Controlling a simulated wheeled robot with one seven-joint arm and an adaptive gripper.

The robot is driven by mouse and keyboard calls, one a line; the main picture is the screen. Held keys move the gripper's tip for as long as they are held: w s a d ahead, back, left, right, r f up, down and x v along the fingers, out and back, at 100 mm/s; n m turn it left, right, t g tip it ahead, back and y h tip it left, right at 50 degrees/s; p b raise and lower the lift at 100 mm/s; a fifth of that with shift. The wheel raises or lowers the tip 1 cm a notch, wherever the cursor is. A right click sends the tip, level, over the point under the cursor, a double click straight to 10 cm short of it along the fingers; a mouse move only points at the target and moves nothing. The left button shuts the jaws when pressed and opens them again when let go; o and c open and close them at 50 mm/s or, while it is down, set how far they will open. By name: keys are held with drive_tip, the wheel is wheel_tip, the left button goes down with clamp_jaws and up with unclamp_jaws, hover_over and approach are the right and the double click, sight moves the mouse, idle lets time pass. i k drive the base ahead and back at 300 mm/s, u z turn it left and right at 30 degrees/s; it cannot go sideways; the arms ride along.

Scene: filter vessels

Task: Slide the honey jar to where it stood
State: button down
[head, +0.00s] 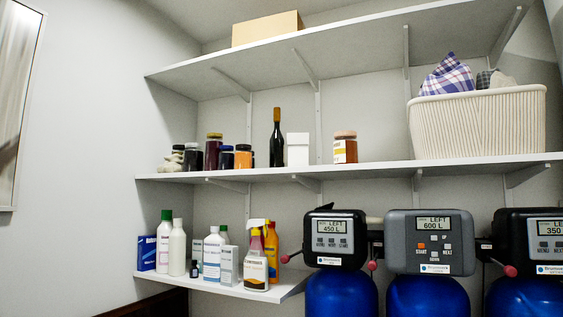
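An amber jar with a brown lid and a pale label, which looks like the honey jar (345,148), stands upright on the middle shelf (380,167). It is right of a small white box (298,149) and left of the basket, with bare shelf on both sides. Its label is too small to read. A smaller orange jar with a dark lid (243,158) stands further left among several other jars. My gripper is not in view.
A dark bottle (276,138) stands left of the white box. A ribbed white basket (478,122) with cloths fills the shelf's right. The top shelf (340,58) hangs above. Cleaning bottles (255,268) stand on the lower shelf, beside blue filter vessels (432,295).

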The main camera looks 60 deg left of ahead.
sight(346, 147)
drive_tip(key=u, duration=1.6)
